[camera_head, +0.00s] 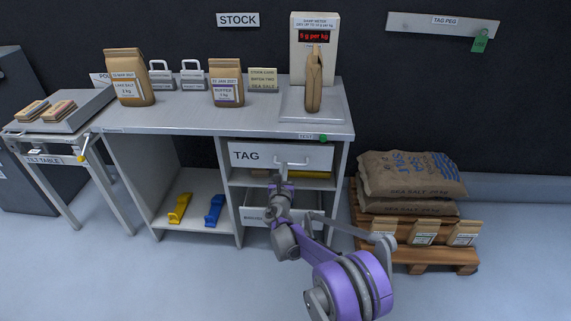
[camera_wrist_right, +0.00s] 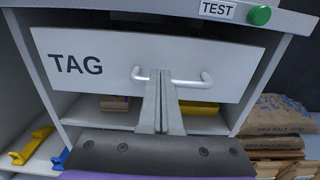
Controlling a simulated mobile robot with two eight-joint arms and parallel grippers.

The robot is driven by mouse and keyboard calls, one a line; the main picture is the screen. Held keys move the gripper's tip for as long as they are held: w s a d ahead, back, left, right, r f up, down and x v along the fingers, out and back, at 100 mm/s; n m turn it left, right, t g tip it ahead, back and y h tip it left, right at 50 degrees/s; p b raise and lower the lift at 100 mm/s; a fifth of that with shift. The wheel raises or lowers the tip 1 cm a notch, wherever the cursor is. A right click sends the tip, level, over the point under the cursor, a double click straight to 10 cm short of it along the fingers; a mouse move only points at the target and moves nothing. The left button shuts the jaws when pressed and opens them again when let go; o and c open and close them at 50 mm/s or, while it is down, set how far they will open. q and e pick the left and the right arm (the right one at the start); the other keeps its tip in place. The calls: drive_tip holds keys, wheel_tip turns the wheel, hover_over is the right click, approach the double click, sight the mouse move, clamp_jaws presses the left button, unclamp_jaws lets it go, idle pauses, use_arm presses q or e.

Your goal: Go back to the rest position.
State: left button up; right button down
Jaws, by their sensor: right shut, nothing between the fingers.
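My right gripper (camera_wrist_right: 160,106) is shut and empty. In the wrist view its fingertips lie in front of the handle (camera_wrist_right: 172,78) of the TAG drawer (camera_wrist_right: 110,66); I cannot tell whether they touch it. In the head view the right arm reaches up from the lower right, and the gripper (camera_head: 281,180) is just below the TAG drawer's handle (camera_head: 293,162). The TAG drawer front (camera_head: 265,154) looks closed or nearly so. My left gripper is not in view.
The bench (camera_head: 185,117) carries paper bags, metal weights and a scale (camera_head: 322,105) with a bag on it. A blue scoop (camera_head: 214,210) and a yellow scoop (camera_head: 179,208) lie on its lower shelf. A pallet (camera_head: 440,255) with sacks stands at right, a tilt table (camera_head: 60,145) at left.

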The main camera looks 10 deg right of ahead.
drive_tip(key=p+v, duration=0.1)
drive_tip(key=v, duration=0.8)
drive_tip(key=s+d+r+m+g+h, duration=0.1)
drive_tip(key=s+d+r+m+g, duration=0.15)
drive_tip(key=s+m, duration=0.35)
drive_tip(key=s+d+r+m+g, duration=0.1)
drive_tip(key=s+d+m+g, duration=0.1)
drive_tip(key=s+d+m, duration=0.3)
drive_tip(key=s+d+r+m+g+h, duration=0.1)
drive_tip(key=s+d+r+m+g, duration=0.15)
drive_tip(key=s+m, duration=0.45)
drive_tip(key=s+a+f+m+g+y, duration=0.25)
drive_tip(key=s+m, duration=0.25)
drive_tip(key=s, duration=0.4)
drive_tip(key=s+a+f+m+g+y, duration=0.1)
drive_tip(key=s+a+f+m+y, duration=0.2)
drive_tip(key=s, duration=0.6)
drive_tip(key=s+a+f+m+g+y, duration=0.2)
drive_tip(key=s+m, duration=0.4)
drive_tip(key=s, duration=0.2)
use_arm(q)
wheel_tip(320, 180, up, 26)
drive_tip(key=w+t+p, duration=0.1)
drive_tip(key=p, duration=2)
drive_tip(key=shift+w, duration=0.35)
use_arm(e)
wheel_tip(320, 180, up, 24)
drive_tip(key=shift+w+a+r+t, duration=0.2)
drive_tip(key=shift+w+a+t, duration=0.15)
drive_tip(key=shift+a, duration=0.1)
